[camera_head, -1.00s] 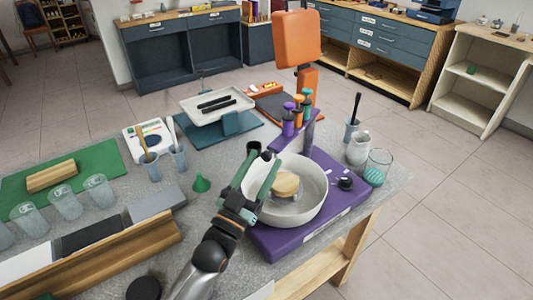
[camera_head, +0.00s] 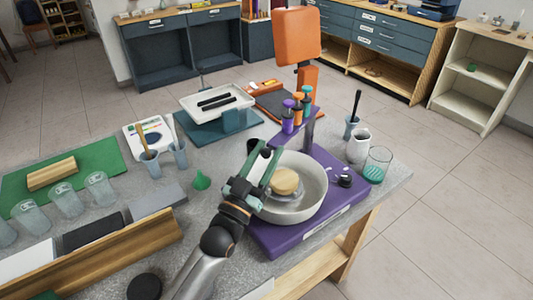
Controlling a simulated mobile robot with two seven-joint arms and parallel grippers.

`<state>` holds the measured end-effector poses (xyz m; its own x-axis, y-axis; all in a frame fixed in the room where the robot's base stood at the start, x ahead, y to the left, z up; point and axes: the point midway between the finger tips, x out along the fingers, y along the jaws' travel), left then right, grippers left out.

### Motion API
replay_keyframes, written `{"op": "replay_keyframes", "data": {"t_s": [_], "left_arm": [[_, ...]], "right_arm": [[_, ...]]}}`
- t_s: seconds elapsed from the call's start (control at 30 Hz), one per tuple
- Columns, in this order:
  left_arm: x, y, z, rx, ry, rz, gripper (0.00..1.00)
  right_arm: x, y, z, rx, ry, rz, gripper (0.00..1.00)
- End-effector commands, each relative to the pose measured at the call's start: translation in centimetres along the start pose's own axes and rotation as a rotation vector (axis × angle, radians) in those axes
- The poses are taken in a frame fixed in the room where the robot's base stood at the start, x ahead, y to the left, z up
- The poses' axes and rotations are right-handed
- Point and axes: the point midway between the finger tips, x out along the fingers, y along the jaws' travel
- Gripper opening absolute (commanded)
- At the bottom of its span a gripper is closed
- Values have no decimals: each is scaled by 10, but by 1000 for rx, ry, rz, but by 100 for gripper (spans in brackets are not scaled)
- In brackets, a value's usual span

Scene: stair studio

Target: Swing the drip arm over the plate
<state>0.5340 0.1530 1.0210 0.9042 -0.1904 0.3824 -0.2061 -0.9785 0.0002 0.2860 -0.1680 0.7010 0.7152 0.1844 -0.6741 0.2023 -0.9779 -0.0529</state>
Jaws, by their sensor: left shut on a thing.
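The purple drip arm (camera_head: 276,139) carries purple, orange and green bottles (camera_head: 297,110) and stands on a post at the back of the purple base (camera_head: 268,238). Its near end points left, behind the bowl. The round beige plate (camera_head: 285,182) is inside the pale bowl (camera_head: 303,210), and the bottles are behind it, not over it. My left gripper (camera_head: 259,164) is at the bowl's back left rim, by the drip arm's near end. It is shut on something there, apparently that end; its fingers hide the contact. My right gripper is not in view.
A black knob (camera_head: 346,181) is on the base's right side.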

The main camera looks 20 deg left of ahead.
Motion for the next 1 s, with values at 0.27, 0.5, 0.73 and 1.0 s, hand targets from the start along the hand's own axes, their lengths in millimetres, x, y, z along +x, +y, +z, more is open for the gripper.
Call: {"op": "replay_keyframes", "data": {"t_s": [0.27, 0.5, 0.73, 1.0], "left_arm": [[0, 0, 0, 0, 0, 0, 0], [0, 0, 0, 1, 0, 0, 0], [0, 0, 0, 1, 0, 0, 0], [0, 0, 0, 1, 0, 0, 0]], "right_arm": [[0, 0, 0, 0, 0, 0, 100], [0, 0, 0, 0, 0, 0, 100], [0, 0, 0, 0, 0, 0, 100], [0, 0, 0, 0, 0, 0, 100]]}}
